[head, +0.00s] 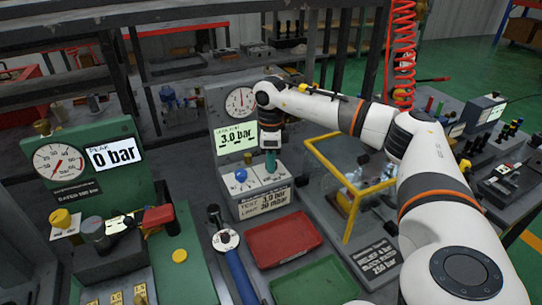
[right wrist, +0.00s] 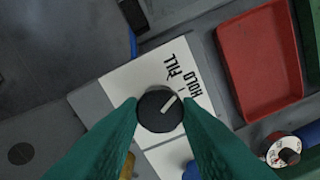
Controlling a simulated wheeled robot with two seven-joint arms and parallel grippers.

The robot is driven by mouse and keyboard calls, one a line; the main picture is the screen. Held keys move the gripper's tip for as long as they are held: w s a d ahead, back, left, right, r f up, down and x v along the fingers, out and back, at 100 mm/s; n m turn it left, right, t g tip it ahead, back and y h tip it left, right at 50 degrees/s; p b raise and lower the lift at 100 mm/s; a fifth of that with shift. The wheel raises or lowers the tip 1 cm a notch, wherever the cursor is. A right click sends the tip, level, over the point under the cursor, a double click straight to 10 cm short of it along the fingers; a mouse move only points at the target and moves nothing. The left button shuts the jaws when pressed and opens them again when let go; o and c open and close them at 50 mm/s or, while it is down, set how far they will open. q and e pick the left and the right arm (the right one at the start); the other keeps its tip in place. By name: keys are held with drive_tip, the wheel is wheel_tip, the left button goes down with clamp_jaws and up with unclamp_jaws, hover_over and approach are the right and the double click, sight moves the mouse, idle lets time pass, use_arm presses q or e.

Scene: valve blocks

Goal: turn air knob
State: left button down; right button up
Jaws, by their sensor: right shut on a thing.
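The grey test unit (head: 215,115) stands mid-picture in the head view, with a round gauge (head: 240,102) and a display (head: 236,138) reading 3.0 bar. My right gripper (head: 270,163) reaches down to its front panel and hides the knob there. In the right wrist view, green fingertips (right wrist: 160,112) are shut on a round black knob (right wrist: 154,117). Its white pointer line slants to the upper right, toward the printed word HOLD; FILL is printed farther up. A blue knob (head: 240,175) sits left of my gripper on the same panel. My left gripper is not in view.
A red tray (head: 283,239) and a green tray (head: 313,283) lie in front. A blue-handled tool (head: 240,275) lies left of them. A green gauge unit (head: 90,165) reading 0 bar stands left. A yellow-framed guard (head: 347,222) is close on the right.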

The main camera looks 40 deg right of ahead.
drive_tip(key=m+p, duration=0.1)
drive_tip(key=m, duration=0.3)
drive_tip(key=shift+m, duration=0.4)
idle(0.4)
drive_tip(key=o, duration=1)
wheel_tip(320, 180, up, 12)
drive_tip(key=shift+r, duration=0.1)
